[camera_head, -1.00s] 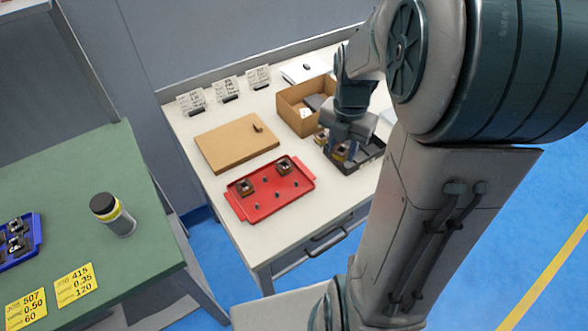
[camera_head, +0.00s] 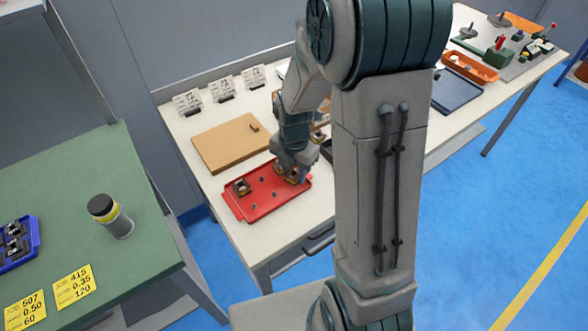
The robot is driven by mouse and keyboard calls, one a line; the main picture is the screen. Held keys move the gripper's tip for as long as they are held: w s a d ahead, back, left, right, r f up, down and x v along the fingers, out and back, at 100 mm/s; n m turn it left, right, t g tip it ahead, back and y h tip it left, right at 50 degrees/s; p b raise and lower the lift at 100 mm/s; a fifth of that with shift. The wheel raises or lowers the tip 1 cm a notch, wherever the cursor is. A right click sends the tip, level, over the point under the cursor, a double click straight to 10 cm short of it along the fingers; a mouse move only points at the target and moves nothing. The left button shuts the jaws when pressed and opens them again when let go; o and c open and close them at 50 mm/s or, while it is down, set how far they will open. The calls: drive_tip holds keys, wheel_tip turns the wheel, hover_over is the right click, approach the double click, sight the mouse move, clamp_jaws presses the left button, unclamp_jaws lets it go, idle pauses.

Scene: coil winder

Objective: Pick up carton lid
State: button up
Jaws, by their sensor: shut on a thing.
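The carton lid (camera_head: 225,147) is a flat brown board with a small dark knob near its right edge. It lies flat on the pale bench, behind the red tray. My gripper (camera_head: 293,176) points down at the right end of the red tray, apart from the lid and to its right. It is shut on a small brown and dark coil part, low over the tray; whether the part touches the tray cannot be told. The open carton (camera_head: 322,128) is mostly hidden behind my arm, with only a sliver showing.
The red tray (camera_head: 235,208) holds a coil part (camera_head: 242,187) at left and several small pegs. White cards (camera_head: 222,90) stand along the back. A dark tray (camera_head: 327,150) is mostly hidden by my arm. A green table (camera_head: 80,200) with a jar (camera_head: 113,218) is at left.

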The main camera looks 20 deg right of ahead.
drive_tip(key=shift+f+b, duration=0.6)
drive_tip(key=shift+f, duration=0.05)
drive_tip(key=o, duration=0.8)
drive_tip(key=shift+r, duration=0.1)
drive_tip(key=shift+c, duration=0.2)
